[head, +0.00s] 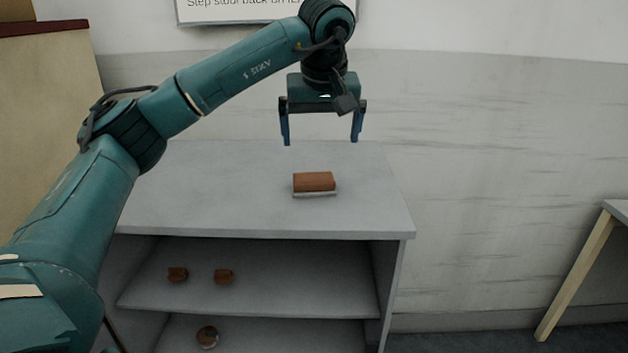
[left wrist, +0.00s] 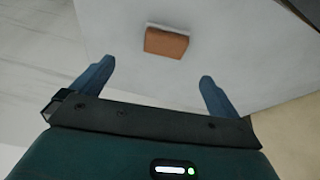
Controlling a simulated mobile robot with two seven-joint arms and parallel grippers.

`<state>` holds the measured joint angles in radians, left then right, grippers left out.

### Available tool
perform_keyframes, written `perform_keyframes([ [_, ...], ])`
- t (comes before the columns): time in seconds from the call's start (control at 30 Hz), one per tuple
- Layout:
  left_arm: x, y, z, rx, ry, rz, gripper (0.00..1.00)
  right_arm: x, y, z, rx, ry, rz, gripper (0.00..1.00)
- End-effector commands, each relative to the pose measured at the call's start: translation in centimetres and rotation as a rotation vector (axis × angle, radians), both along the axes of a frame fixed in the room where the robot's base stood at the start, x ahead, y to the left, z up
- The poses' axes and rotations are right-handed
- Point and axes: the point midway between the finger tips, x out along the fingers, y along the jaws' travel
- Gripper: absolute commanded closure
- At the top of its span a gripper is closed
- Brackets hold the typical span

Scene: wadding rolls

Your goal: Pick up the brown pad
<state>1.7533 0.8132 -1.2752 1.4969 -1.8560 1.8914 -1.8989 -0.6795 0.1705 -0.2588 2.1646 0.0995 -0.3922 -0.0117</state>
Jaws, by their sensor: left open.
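The brown pad (head: 314,182) lies on the grey top of a shelf unit, with a pale layer along its lower edge. It also shows in the left wrist view (left wrist: 166,43), ahead of and between the two fingers. My left gripper (head: 320,143) is open and empty, its blue fingers pointing down. In the head view it appears above the pad in the picture, apart from it. In the left wrist view the gripper (left wrist: 155,78) shows both fingers spread wide. My right gripper is not in view.
The shelf unit's top (head: 210,195) is otherwise bare. A table with a wooden leg (head: 577,275) stands at right. A tan cabinet (head: 45,110) stands at left.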

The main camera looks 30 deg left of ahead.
Motion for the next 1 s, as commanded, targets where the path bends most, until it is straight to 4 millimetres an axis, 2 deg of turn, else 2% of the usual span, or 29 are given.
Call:
perform_keyframes([
  [0.1,0.1,1.1,-0.5,0.027,0.002,0.01,0.0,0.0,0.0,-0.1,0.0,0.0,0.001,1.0],
  [0.33,1.3,2.1,-4.6,0.026,0.004,0.009,0.0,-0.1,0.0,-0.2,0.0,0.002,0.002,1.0],
  [0.5,2.0,2.5,-6.5,0.024,0.001,0.008,0.0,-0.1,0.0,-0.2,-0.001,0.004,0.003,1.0],
  [0.67,2.2,2.6,-7.4,0.023,0.0,0.008,0.0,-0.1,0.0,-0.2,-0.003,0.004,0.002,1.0],
  [0.83,2.2,3.1,-10.0,0.024,0.002,0.008,0.0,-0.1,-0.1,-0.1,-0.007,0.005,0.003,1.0],
  [1.0,2.8,3.4,-11.7,0.022,0.0,0.008,0.0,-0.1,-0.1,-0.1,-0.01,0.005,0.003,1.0],
])
